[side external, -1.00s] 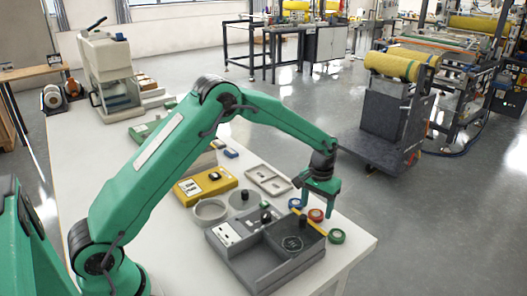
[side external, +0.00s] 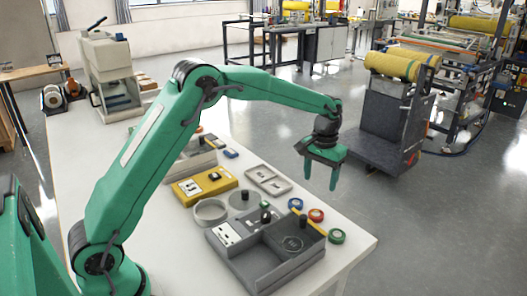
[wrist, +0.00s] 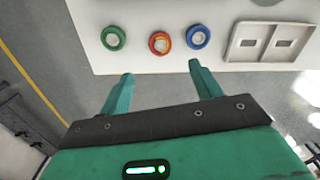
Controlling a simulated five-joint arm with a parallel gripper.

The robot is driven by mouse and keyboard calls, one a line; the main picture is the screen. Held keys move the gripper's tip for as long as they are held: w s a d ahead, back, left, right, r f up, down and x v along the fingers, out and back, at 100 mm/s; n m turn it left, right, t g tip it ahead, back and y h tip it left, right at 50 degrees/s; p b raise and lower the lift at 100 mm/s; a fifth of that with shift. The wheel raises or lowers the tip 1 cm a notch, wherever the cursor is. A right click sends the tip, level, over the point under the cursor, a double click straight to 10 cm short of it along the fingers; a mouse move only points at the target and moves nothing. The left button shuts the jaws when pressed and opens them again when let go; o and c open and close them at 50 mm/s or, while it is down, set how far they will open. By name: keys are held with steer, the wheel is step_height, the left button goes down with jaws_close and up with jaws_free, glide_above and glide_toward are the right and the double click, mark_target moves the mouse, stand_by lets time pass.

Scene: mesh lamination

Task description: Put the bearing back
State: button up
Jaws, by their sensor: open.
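I cannot tell for sure which thing is the bearing. A grey tray (side external: 245,262) with compartments stands near the table's right end, with a faint ring mark (side external: 292,243) on the floor of its right compartment. A dark cylinder (side external: 303,222) stands at the tray's back right. My gripper (side external: 320,186) is open and empty, raised above and behind the tray, fingers pointing down. In the wrist view, nothing is between the fingertips (wrist: 161,70). A blue ring (side external: 289,204), a red ring (side external: 316,221) and a green ring (side external: 337,242) lie beside the tray, apart from the fingers.
A pale two-slot plate (side external: 268,180), a yellow box (side external: 205,187), a round grey dish (side external: 210,212) and a round grey base with a dark knob (side external: 245,196) stand on the white table (side external: 190,262). The table's edge runs close behind the rings, with open floor beyond.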

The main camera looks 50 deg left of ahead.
stand_by(0.4)
steer(key=s+a+r+m+t, duration=0.1)
steer(key=s+a+r+t, duration=0.15)
steer(key=s+r, duration=1.15)
steer(key=s+f+m+t, duration=0.1)
steer(key=s+f+t, duration=0.1)
steer(key=s, duration=1.6)
steer(key=shift+s+t, duration=0.4)
steer(key=shift+t, duration=0.15)
